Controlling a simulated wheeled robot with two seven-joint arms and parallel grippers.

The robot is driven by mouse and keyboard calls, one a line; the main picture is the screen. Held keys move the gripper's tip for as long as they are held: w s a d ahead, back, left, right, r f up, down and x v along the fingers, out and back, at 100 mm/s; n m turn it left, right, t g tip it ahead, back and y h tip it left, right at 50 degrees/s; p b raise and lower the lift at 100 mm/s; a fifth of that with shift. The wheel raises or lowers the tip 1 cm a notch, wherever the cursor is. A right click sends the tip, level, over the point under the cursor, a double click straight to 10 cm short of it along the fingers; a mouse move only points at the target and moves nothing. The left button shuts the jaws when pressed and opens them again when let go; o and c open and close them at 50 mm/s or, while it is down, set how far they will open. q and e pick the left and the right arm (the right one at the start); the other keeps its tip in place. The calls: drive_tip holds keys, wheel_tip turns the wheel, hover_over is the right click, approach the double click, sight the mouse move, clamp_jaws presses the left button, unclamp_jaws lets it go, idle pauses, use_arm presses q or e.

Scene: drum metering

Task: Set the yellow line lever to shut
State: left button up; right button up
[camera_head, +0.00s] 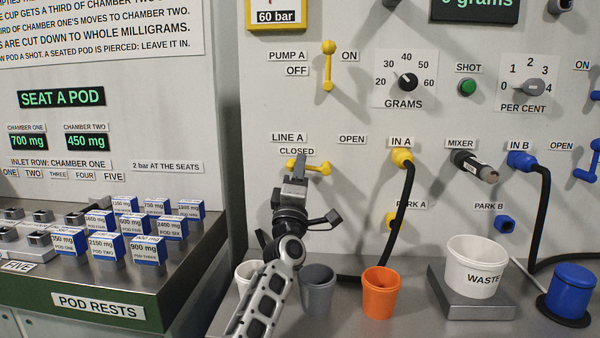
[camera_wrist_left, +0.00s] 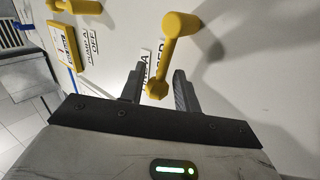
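The yellow line lever (camera_head: 317,168) is on the grey panel under the LINE A, CLOSED and OPEN labels. It lies roughly level in the head view, with its thicker knob at the right. My left gripper (camera_head: 300,163) is in front of its left end and hides part of it. In the left wrist view the lever (camera_wrist_left: 172,55) has its small rounded end between the two dark fingers of my left gripper (camera_wrist_left: 157,88). The fingers are apart, with gaps beside the lever end; I cannot tell whether either touches. My right gripper is not in view.
The yellow pump lever (camera_head: 328,66) is above. A yellow plug (camera_head: 402,157) with a black hose is to the right. Below stand a grey cup (camera_head: 317,290), an orange cup (camera_head: 380,293) and a white waste tub (camera_head: 474,268).

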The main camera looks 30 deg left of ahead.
use_arm(q)
drive_tip(key=v, duration=0.7)
drive_tip(key=shift+s, duration=0.25)
drive_tip(key=shift+f, duration=0.1)
